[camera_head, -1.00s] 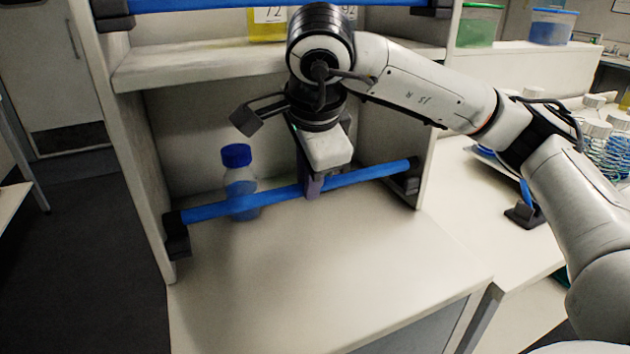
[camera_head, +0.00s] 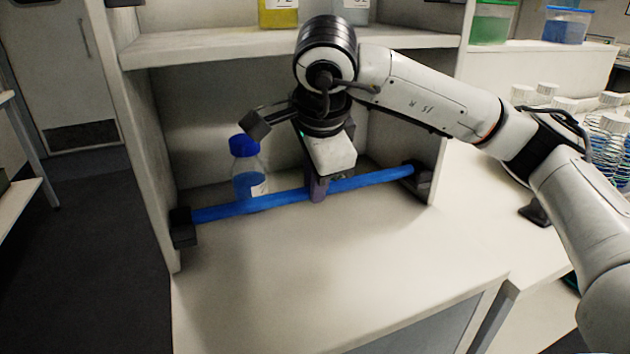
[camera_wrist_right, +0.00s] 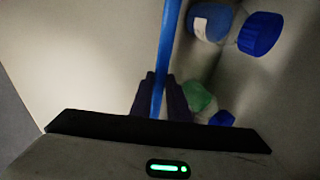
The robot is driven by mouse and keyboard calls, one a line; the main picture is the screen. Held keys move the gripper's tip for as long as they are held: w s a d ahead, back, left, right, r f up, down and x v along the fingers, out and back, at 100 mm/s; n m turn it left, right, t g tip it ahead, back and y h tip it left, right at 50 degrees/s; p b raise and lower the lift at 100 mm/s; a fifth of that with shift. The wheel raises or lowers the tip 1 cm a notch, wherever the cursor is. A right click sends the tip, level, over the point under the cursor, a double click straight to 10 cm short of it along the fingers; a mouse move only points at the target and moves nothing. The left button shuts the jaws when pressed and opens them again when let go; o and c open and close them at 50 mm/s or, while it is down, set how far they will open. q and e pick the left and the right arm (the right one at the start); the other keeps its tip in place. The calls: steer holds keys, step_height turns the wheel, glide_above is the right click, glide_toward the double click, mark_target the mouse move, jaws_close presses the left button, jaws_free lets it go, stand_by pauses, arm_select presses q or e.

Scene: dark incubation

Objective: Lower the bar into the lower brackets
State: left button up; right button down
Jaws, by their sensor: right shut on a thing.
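The blue bar (camera_head: 270,202) spans the lower bay of the shelf, slightly tilted in the picture. Its left end meets the black left lower bracket (camera_head: 183,227) and its right end meets the black right lower bracket (camera_head: 422,183). I cannot tell whether either end is fully seated. My right gripper (camera_head: 317,188) is shut on the bar near its middle, from above. In the right wrist view the bar (camera_wrist_right: 167,40) runs between the two dark fingers of the gripper (camera_wrist_right: 158,98). My left gripper is not in view.
A blue-capped bottle (camera_head: 247,170) stands close behind the bar, left of my gripper. The right wrist view also shows a green item (camera_wrist_right: 200,97) near the fingers. An upper shelf (camera_head: 210,42) lies above, and the counter in front (camera_head: 320,275) is clear.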

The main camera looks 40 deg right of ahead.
steer(key=c, duration=1.6)
jaws_free()
steer(key=p+v, duration=0.1)
steer(key=v, duration=0.9)
steer(key=shift+r+p, duration=0.15)
steer(key=shift+p, duration=0.15)
